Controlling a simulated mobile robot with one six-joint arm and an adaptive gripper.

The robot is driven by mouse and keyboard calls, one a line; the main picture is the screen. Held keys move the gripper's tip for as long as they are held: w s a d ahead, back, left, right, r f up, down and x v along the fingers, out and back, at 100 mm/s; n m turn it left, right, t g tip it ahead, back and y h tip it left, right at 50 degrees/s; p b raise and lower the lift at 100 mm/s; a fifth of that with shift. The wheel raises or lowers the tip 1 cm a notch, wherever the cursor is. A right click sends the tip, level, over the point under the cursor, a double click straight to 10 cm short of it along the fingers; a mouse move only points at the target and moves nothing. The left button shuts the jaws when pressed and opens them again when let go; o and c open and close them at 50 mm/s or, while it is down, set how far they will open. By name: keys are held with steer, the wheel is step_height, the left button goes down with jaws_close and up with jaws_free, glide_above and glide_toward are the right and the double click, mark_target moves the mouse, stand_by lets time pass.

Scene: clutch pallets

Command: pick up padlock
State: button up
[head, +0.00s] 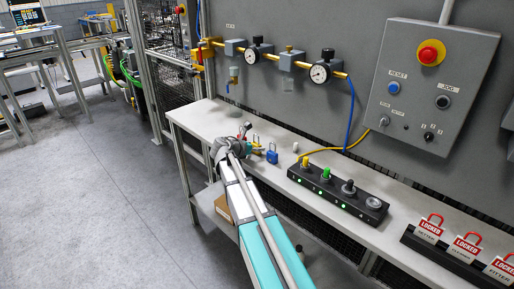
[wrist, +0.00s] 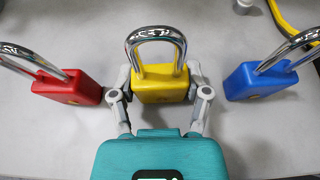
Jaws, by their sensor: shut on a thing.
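A yellow padlock (wrist: 160,84) with a shiny shackle stands upright in the middle of the wrist view. My gripper (wrist: 160,88) has one finger on each side of its body and is shut on it. A red padlock (wrist: 68,88) is to the left and a blue padlock (wrist: 258,82) to the right, both apart from the fingers. In the head view, my gripper (head: 238,143) is over the far left part of the bench. The blue padlock (head: 272,154) shows beside it; the yellow one (head: 256,142) is partly hidden.
The padlocks are on a light bench (head: 213,111) against a grey panel. A black box with buttons (head: 337,190) stands to the right, with a yellow cable (wrist: 290,20) near the blue padlock. A rack of red LOCKED tags (head: 464,247) is farther right.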

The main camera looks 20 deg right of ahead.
step_height(320, 180, up, 3)
steer(key=p, duration=0.2)
steer(key=shift+f+p, duration=0.2)
steer(key=shift+p, duration=0.15)
steer(key=s+a+r+p, duration=0.7)
steer(key=s+r+p, duration=0.3)
steer(key=s, duration=0.2)
steer(key=shift+r, duration=0.2)
steer(key=shift+s, duration=0.25)
stand_by(1.0)
